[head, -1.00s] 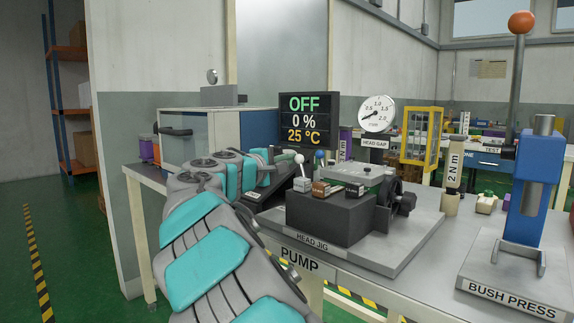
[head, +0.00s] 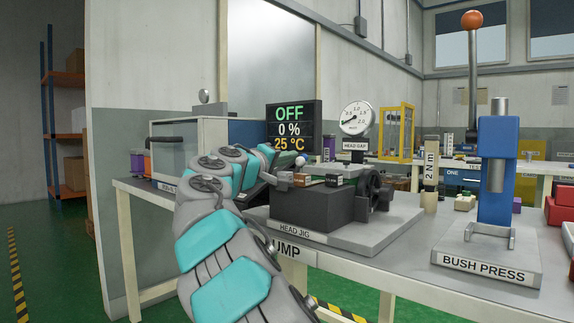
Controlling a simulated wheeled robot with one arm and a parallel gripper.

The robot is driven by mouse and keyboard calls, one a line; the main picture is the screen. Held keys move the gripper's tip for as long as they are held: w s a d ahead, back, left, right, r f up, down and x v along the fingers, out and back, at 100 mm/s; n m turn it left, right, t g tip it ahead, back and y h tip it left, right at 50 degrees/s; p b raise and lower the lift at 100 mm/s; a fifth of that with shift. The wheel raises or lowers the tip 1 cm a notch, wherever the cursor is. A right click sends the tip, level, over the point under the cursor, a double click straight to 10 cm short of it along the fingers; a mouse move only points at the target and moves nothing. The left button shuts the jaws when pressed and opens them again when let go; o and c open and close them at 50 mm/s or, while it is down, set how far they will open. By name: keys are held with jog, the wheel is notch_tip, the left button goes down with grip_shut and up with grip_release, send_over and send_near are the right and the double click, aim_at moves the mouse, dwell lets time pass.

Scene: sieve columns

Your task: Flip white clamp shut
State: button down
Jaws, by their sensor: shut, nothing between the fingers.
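The white clamp shows as a small white ball knob (head: 300,161) just above the back left of the dark head jig block (head: 300,205). Its lever and base are mostly hidden, so I cannot tell its exact angle. My gripper (head: 284,159) is small and partly hidden behind my grey and teal arm. It is shut and empty, close to the left of the white knob. I cannot tell whether it touches the knob.
A display (head: 293,128) reading OFF and a round head gap gauge (head: 356,118) stand behind the jig. The blue bush press (head: 498,170) stands right. A 2 Nm tool (head: 431,175) stands between.

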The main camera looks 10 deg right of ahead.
jog(key=shift+s+d, duration=0.2)
jog(key=shift+s, duration=0.05)
dwell(0.6)
